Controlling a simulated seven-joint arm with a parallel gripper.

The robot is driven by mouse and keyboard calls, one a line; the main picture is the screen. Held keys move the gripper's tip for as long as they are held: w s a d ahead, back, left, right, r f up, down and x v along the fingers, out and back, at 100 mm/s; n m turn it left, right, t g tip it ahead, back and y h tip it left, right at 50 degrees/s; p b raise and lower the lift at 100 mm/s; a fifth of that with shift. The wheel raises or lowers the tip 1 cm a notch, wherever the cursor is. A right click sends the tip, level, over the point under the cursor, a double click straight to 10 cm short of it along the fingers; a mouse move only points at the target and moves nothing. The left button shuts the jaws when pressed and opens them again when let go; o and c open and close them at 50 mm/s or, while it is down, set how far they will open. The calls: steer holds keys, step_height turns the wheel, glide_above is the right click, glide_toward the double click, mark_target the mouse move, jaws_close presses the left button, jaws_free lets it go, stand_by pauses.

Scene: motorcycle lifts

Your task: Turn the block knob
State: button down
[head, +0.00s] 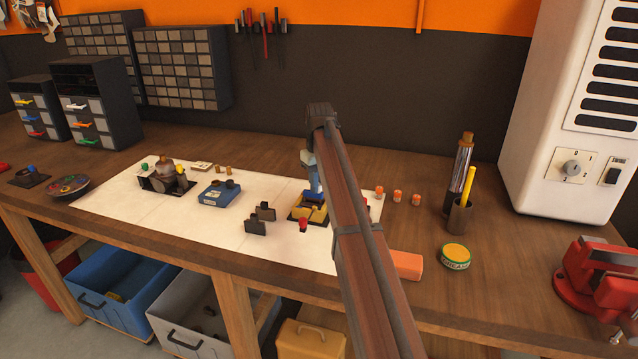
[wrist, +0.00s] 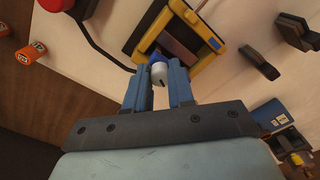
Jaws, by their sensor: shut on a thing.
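The block (wrist: 208,70) is a yellow and dark unit with a recessed dark middle in the wrist view. In the head view the block (head: 296,213) sits on the white mat, partly behind my arm. The knob (wrist: 159,73), a small pale cylinder with a dark mark and blue beside it, is at the block's near edge. My gripper (wrist: 158,82) has its two blue fingers on either side of the knob, shut on it. My gripper (head: 314,180) also shows above the block in the head view, where the knob cannot be made out.
The white mat (head: 110,198) holds a blue box (head: 219,194) and dark brackets (head: 256,228) left of the block. Small orange cylinders (head: 397,198) stand to the right. A pen cup (head: 459,217), a round tin (head: 455,256) and a red vise (head: 597,275) are farther right.

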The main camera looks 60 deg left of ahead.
steer(key=m, duration=0.4)
steer(key=shift+m, duration=0.3)
steer(key=m, duration=0.3)
steer(key=shift+m, duration=0.3)
steer(key=m, duration=0.4)
steer(key=shift+m, duration=0.3)
steer(key=m, duration=0.3)
steer(key=shift+m, duration=0.3)
steer(key=m, duration=0.4)
steer(key=shift+a+m, duration=0.1)
steer(key=shift+m, duration=0.2)
steer(key=m, duration=0.3)
steer(key=shift+m, duration=0.3)
steer(key=m, duration=0.3)
steer(key=shift+m, duration=2.1)
